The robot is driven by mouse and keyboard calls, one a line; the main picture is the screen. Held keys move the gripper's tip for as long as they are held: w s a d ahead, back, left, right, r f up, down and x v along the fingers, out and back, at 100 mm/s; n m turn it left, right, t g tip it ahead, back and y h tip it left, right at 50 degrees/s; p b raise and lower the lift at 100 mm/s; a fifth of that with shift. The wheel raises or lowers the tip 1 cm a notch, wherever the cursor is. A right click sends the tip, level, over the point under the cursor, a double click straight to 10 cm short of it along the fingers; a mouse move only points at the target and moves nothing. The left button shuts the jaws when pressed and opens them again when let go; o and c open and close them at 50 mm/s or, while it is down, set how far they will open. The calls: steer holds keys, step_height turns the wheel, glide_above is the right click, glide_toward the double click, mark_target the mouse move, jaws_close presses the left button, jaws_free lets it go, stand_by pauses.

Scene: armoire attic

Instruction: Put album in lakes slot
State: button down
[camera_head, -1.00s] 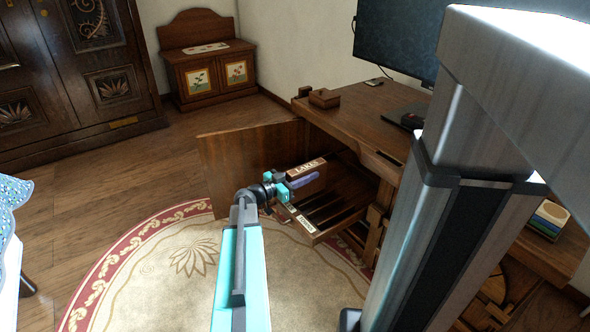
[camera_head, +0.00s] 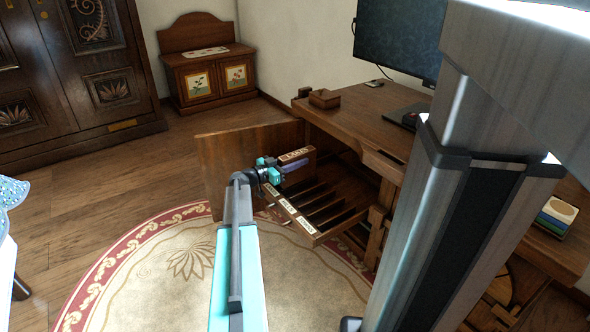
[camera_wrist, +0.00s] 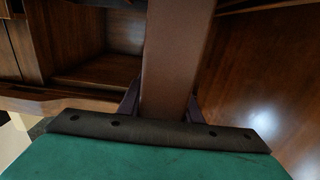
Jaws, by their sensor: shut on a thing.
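A brown album (camera_head: 296,156) with a pale label reading LAKES is gripped by my gripper (camera_head: 287,172), at the far left end of the open slotted drawer (camera_head: 318,237). In the wrist view the album (camera_wrist: 178,60) is a brown slab between the two purple fingers, which are shut on it. The drawer has several dark slots and pale labels along its front edge, too small to read. The album's lower part is hidden by the gripper, so I cannot tell whether it is above a slot or partly in one.
A wooden panel (camera_head: 235,165) stands upright just behind my gripper. The desk (camera_head: 355,125) with a small wooden box (camera_head: 324,98) is above and right of the drawer. A round rug (camera_head: 165,275) covers the floor in front.

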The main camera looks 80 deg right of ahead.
steer(key=shift+w+d+f, duration=0.1)
steer(key=shift+w+d, duration=0.35)
steer(key=shift+d, duration=0.4)
steer(key=shift+f+b, duration=0.1)
steer(key=shift+b, duration=0.2)
steer(key=shift+f+b, duration=0.9)
steer(key=shift+f, duration=0.7)
steer(key=shift+f+b, duration=0.2)
steer(key=shift+b, duration=0.1)
steer(key=c, duration=1.3)
jaws_free()
steer(key=shift+r, duration=0.15)
